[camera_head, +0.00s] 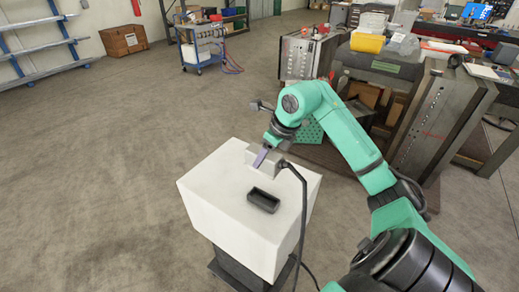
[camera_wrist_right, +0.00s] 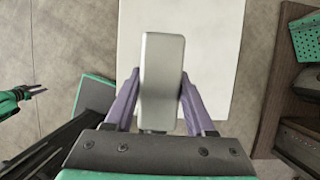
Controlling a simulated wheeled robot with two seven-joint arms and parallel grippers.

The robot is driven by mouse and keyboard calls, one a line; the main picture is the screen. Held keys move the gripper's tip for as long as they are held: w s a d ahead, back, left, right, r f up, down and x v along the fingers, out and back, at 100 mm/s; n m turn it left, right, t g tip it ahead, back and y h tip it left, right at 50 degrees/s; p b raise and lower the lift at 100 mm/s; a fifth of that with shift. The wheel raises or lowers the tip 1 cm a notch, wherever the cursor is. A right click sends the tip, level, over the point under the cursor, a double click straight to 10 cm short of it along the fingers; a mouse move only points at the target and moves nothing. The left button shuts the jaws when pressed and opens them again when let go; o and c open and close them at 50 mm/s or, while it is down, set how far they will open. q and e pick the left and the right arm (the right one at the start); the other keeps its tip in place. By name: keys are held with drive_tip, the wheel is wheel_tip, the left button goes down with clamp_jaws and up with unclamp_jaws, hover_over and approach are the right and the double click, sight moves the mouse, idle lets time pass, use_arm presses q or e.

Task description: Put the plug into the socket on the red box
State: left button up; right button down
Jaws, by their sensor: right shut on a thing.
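No red box shows. A white box (camera_head: 225,195) on a dark stand fills the middle of the head view, and its top also shows in the right wrist view (camera_wrist_right: 215,30). A black open-topped rectangular piece (camera_head: 264,200), possibly the socket, lies on its top. My right gripper (camera_head: 261,158) is over the far part of the top. In the right wrist view its purple fingers (camera_wrist_right: 160,100) are shut on a pale grey rounded block (camera_wrist_right: 162,75), possibly the plug. I cannot tell whether this block touches the box.
A black cord or rod (camera_head: 303,205) runs down past the box's right side. A cluttered workbench (camera_head: 385,65) stands behind my right arm. A blue trolley (camera_head: 203,47) and a brown crate (camera_head: 124,41) are far back. The floor (camera_head: 95,170) on the left is clear.

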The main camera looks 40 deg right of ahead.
drive_tip(key=shift+s+f, duration=0.2)
drive_tip(key=shift+f, duration=0.2)
wheel_tip(320, 180, down, 10)
drive_tip(key=b, duration=0.8)
drive_tip(key=shift+r, duration=0.1)
drive_tip(key=shift+r, duration=0.1)
drive_tip(key=shift+b, duration=0.3)
drive_tip(key=shift+f+b, duration=0.3)
drive_tip(key=shift+b, duration=0.2)
